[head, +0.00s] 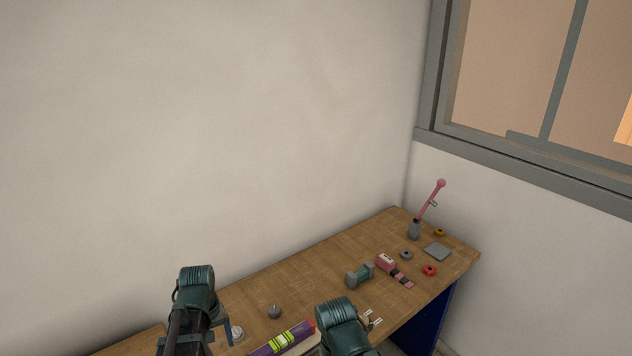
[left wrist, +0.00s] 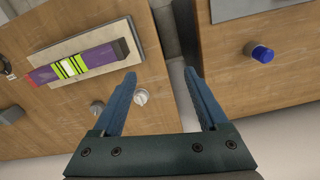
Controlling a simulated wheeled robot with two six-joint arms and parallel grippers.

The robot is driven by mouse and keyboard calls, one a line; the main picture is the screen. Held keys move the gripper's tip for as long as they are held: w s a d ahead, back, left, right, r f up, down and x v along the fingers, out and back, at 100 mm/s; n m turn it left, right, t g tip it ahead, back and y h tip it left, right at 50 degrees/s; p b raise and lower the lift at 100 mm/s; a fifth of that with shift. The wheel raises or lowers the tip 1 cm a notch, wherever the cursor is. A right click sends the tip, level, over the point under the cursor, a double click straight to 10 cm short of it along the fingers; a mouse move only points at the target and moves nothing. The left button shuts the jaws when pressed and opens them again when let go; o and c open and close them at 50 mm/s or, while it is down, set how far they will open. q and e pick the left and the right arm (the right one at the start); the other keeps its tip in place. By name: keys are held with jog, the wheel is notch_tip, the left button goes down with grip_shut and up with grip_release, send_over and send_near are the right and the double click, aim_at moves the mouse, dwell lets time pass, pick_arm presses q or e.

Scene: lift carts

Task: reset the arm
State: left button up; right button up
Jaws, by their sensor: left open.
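My left gripper (left wrist: 160,75) is open and empty in the left wrist view, its two blue fingers apart over the narrow gap between two wooden tabletops. A small white knob-like piece (left wrist: 140,96) lies by the left finger. In the head view my left arm (head: 196,295) comes in at the lower left, with part of a blue finger (head: 227,332) showing beside it.
A wooden bench (head: 330,252) runs along the wall. It holds a purple package (head: 283,338) on a pale board, a green-grey spool-like piece (head: 359,274), a pink tool (head: 388,264), rings, and a pink-handled rod (head: 431,200). A blue cap (left wrist: 262,54) stands on the other tabletop.

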pick_arm(q)
jog(key=s+d+f+m+b, duration=0.3)
jog(key=s+d+m, duration=0.1)
jog(key=d, duration=0.5)
jog(key=s+d+f+m+y+b, duration=0.1)
jog(key=s+d+m, duration=0.4)
jog(key=d, duration=0.5)
jog(key=shift+s+d+f+b, duration=0.15)
jog(key=shift+f+b, duration=0.75)
jog(key=shift+b, duration=0.05)
pick_arm(e)
notch_tip(320, 180, down, 6)
jog(key=shift+s, duration=0.1)
